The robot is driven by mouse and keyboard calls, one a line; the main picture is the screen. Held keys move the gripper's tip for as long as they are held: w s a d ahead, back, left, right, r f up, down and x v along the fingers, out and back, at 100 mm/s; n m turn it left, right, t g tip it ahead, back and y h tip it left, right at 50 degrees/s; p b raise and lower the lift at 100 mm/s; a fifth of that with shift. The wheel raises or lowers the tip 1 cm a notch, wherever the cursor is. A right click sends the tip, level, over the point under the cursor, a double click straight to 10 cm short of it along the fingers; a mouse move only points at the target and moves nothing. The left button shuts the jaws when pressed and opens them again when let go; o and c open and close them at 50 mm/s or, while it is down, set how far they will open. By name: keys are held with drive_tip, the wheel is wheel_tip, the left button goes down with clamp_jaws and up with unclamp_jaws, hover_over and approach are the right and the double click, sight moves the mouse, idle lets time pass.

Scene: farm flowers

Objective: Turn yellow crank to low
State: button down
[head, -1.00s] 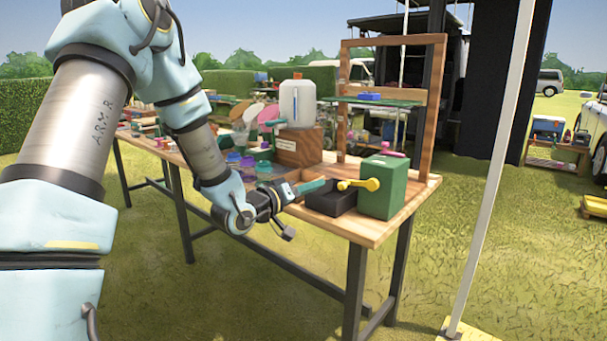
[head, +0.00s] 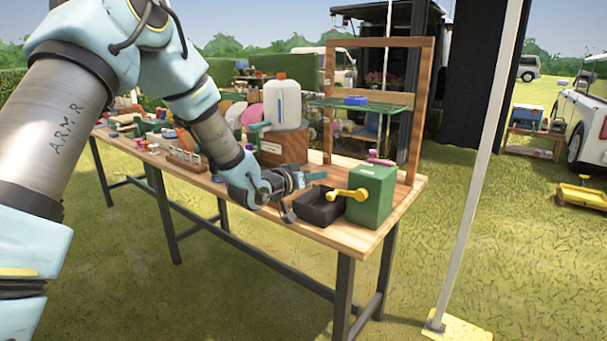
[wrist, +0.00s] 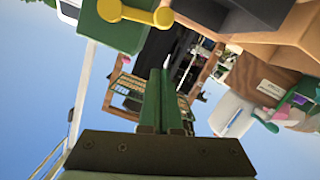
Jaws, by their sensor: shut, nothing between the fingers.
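The yellow crank (head: 348,195) sits on the left-facing side of a green box (head: 372,205) near the right end of the wooden table. Its arm points left, with a round knob at the outer end. The crank also shows at the top of the wrist view (wrist: 135,14), on the green box (wrist: 115,32). My gripper (head: 318,176) is left of the crank, above the back of the black tray, and apart from the crank. In the wrist view its green fingers (wrist: 161,85) are together and empty. I can see no low marking.
A black open tray (head: 318,208) lies directly left of the green box. A wooden frame (head: 425,110) stands behind. A white jug (head: 288,104) on a brown wooden box (head: 283,149) stands behind my gripper. A white pole (head: 475,170) rises right of the table.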

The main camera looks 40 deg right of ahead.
sight(322, 212)
drive_tip(key=shift+s+d+f+p, duration=0.1)
drive_tip(key=shift+s+f+p, duration=0.1)
drive_tip(key=shift+f, duration=0.45)
drive_tip(key=shift+s+d+f+p, duration=0.1)
drive_tip(key=shift+s+d+f, duration=0.1)
drive_tip(key=shift+f, duration=0.45)
drive_tip(key=shift+s+d+f+p, duration=0.1)
drive_tip(key=shift+s+f, duration=0.1)
drive_tip(key=shift+f, duration=0.45)
drive_tip(key=shift+f+n+b, duration=0.25)
drive_tip(key=shift+n+b, duration=0.05)
drive_tip(key=shift+w+a+f+n, duration=0.1)
drive_tip(key=shift+f+n, duration=0.2)
drive_tip(key=shift+f+n+g+b, duration=0.4)
drive_tip(key=shift+f+n+b, duration=0.65)
drive_tip(key=shift+n+b, duration=0.05)
drive_tip(key=shift+f+n+b, duration=0.3)
drive_tip(key=shift+f+b, duration=0.1)
drive_tip(key=shift+s+f+b, duration=0.25)
drive_tip(key=shift+f+b, duration=0.05)
drive_tip(key=shift+b, duration=0.05)
